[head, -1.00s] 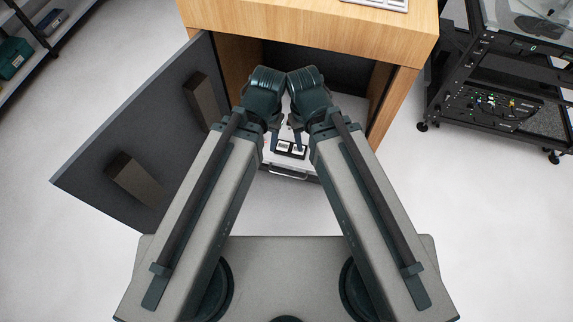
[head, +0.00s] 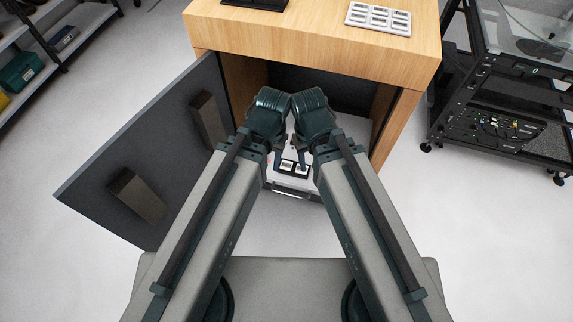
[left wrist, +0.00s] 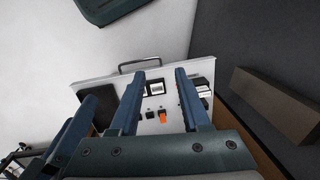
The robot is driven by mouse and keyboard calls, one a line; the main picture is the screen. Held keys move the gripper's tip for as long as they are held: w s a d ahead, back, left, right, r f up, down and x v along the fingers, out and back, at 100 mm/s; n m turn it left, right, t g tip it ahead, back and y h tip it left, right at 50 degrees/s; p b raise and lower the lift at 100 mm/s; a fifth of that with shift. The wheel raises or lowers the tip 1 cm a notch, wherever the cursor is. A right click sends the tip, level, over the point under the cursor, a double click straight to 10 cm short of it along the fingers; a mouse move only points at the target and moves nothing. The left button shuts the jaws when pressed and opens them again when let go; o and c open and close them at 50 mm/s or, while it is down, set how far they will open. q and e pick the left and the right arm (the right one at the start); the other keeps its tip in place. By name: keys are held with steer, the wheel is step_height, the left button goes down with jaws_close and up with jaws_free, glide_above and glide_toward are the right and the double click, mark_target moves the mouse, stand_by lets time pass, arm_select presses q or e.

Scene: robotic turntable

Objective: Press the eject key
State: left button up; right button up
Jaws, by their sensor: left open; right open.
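A white unit (head: 297,184) with a front handle sits low in the open wooden cabinet, with two dark-framed windows on its top. In the left wrist view its white panel (left wrist: 136,127) carries an orange key (left wrist: 162,117) and several small black keys. No label is readable, so I cannot tell which key is eject. My left gripper (left wrist: 160,82) is open and empty over the panel, its fingers either side of a black-framed window (left wrist: 155,88). My right gripper (head: 309,157) is open beside the left one; its fingertips are partly hidden in the head view.
The cabinet door (head: 140,150) stands open at the left, with two blocks on its inner face. The wooden top (head: 300,35) overhangs the opening and bears a white tray (head: 379,18). A black rack (head: 495,120) stands right; shelves stand far left.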

arm_select(q)
jaws_close()
stand_by(1.5)
